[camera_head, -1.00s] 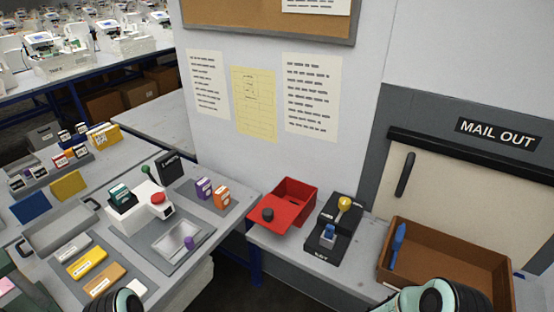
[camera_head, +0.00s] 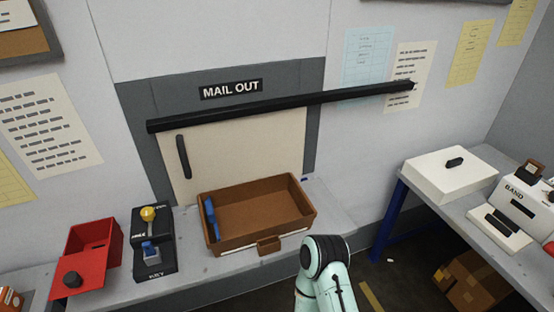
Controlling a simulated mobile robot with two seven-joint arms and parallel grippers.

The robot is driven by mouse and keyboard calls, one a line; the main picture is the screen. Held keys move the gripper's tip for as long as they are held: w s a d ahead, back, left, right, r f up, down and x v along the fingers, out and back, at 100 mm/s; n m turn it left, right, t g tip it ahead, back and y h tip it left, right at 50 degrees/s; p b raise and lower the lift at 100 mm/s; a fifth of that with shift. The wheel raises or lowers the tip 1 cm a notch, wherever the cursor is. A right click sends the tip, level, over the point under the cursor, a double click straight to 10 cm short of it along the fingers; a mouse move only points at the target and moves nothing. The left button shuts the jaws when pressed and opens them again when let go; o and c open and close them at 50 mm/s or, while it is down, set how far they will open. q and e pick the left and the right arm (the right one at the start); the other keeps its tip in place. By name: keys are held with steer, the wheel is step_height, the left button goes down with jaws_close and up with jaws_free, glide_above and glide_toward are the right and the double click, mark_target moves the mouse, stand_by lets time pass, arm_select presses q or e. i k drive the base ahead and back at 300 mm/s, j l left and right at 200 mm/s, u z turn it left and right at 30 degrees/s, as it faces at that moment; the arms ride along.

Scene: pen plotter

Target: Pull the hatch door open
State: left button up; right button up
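The hatch door (camera_head: 240,155) is a cream panel in a grey frame under the MAIL OUT sign (camera_head: 231,89). It looks shut. Its black upright handle (camera_head: 183,157) is near the panel's left edge. A long black rail (camera_head: 280,104) runs across the top of the door and on to the right along the wall. A brown tray (camera_head: 312,207) stands on the counter in front of the door and hides part of its lower edge. One of my arms, pale green and black, rises from the bottom edge right of the tray; no gripper fingers show.
A blue object (camera_head: 211,218) lies in the tray's left end. Left of it are a black box (camera_head: 152,262) with a yellow knob (camera_head: 148,213) and an open red box (camera_head: 94,240). A white box (camera_head: 450,172) stands on the right table. Open floor lies between counter and table.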

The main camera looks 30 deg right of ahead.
mark_target(202, 158)
steer(key=z, duration=0.8)
steer(key=k+j+u, duration=0.15)
steer(key=k+j, duration=0.05)
steer(key=j, duration=0.05)
